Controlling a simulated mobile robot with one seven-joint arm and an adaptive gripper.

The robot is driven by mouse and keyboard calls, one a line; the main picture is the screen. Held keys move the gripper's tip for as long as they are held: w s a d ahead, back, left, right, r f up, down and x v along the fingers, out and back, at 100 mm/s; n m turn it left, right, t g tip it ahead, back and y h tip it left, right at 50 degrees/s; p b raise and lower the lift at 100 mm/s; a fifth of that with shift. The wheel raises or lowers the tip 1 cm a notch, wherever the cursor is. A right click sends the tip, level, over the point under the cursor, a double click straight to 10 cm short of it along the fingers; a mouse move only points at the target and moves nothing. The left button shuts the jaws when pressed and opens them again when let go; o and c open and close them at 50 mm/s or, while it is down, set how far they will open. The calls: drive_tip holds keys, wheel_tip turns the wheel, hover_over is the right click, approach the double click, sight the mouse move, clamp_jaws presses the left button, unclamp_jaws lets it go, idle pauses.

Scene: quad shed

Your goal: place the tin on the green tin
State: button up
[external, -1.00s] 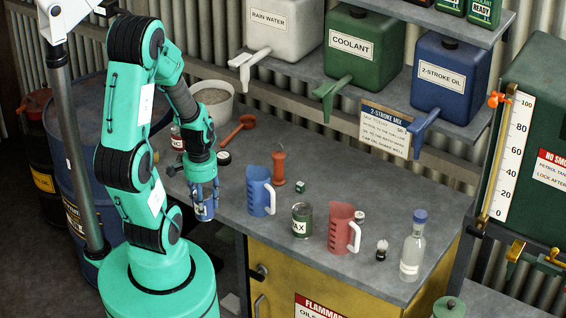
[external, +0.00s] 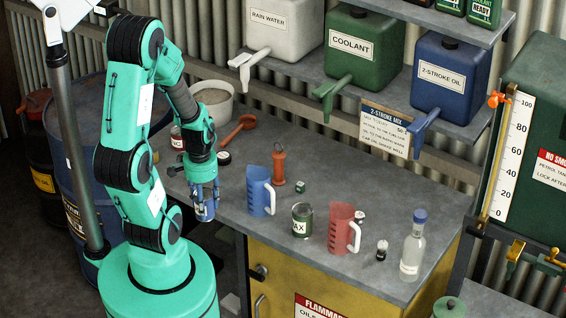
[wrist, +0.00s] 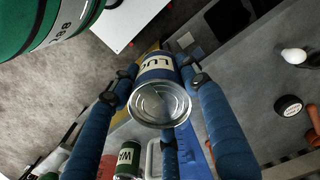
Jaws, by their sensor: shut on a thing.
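A blue tin with a cream label (wrist: 160,70) is between my fingers in the wrist view, its bare metal end facing the camera. My gripper (external: 205,204) is shut on this tin, near the left front edge of the workbench; only a little of the blue tin (external: 204,213) shows below the fingers. The green tin (external: 302,220), with a white label ending in "AX", stands upright on the bench to the right, apart from my gripper. It also shows in the wrist view (wrist: 128,163), at the bottom. Its top looks clear.
A blue jug (external: 260,191) stands between my gripper and the green tin. A red jug (external: 341,228) is close on the green tin's right. An orange-red handled object (external: 279,166), a small green block (external: 300,187) and a clear bottle (external: 413,246) are also on the bench (external: 390,190).

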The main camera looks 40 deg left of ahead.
drive_tip(key=shift+w+d+r, duration=0.2)
drive_tip(key=shift+d+r, duration=0.15)
drive_tip(key=shift+d, duration=0.2)
drive_tip(key=d+r+m+p, duration=0.3)
drive_tip(key=d+r+p, duration=0.1)
drive_tip(key=d, duration=0.5)
drive_tip(key=d+r+m+p, duration=0.4)
drive_tip(key=d+r, duration=0.1)
drive_tip(key=d, duration=0.5)
drive_tip(key=shift+r, duration=0.25)
drive_tip(key=shift+d, duration=0.1)
drive_tip(key=p, duration=0.1)
hover_over(303, 209)
drive_tip(key=shift+f, duration=0.75)
drive_tip(key=shift+f, duration=0.1)
drive_tip(key=shift+f, duration=1.65)
